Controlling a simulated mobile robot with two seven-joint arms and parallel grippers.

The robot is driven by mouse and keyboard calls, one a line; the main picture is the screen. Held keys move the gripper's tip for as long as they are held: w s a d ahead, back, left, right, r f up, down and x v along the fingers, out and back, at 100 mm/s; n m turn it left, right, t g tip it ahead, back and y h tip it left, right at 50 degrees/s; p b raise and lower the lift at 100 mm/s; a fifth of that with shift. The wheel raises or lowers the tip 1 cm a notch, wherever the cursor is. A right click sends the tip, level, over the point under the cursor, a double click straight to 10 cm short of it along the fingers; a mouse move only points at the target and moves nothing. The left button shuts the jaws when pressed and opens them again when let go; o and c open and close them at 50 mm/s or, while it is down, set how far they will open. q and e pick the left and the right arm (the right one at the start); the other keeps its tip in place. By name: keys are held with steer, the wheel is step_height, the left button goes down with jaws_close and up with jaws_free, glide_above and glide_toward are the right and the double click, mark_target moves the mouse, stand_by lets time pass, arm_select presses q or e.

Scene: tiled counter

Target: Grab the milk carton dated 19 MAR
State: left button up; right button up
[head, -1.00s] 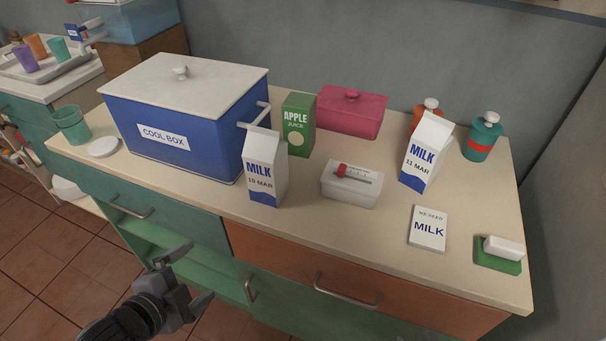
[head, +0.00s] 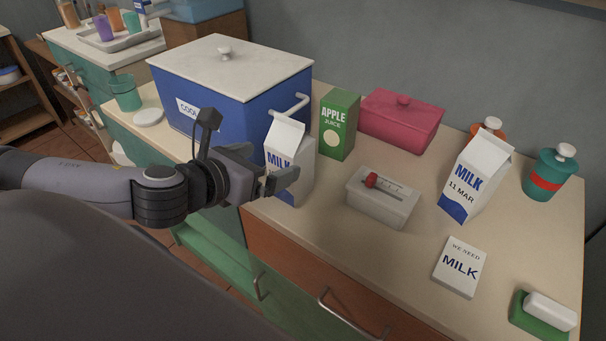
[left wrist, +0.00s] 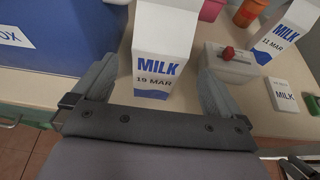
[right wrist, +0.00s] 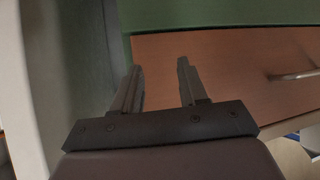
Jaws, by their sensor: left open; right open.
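The milk carton dated 19 MAR (head: 298,150) stands upright on the counter, in front of the apple juice and beside the cool box. Its date reads clearly on the carton in the left wrist view (left wrist: 162,62); in the head view my gripper hides it. My left gripper (head: 272,170) is open at the carton's front. In the left wrist view its fingers (left wrist: 160,82) lie to either side of the carton, with gaps showing. A second milk carton, dated 11 MAR (head: 476,178), stands upright further right. My right gripper (right wrist: 160,68) is open and empty, facing an orange-brown drawer front.
A blue cool box (head: 255,112) stands left of the carton, its side handle close behind it. A green apple juice carton (head: 338,130) is behind. A white box with a red slider (head: 382,200) is to the right. A "we need milk" card (head: 459,268) lies near the front edge.

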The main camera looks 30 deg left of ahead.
mark_target(278, 154)
arm_select(q)
steer(key=shift+w+f+b, duration=0.3)
steer(key=shift+w, duration=0.9)
steer(key=shift+p+x, duration=0.35)
steer(key=shift+x, duration=1.6)
steer(key=shift+r, duration=0.1)
steer(key=shift+c, duration=0.3)
steer(key=c, duration=1.5)
steer(key=shift+r, duration=0.1)
jaws_close()
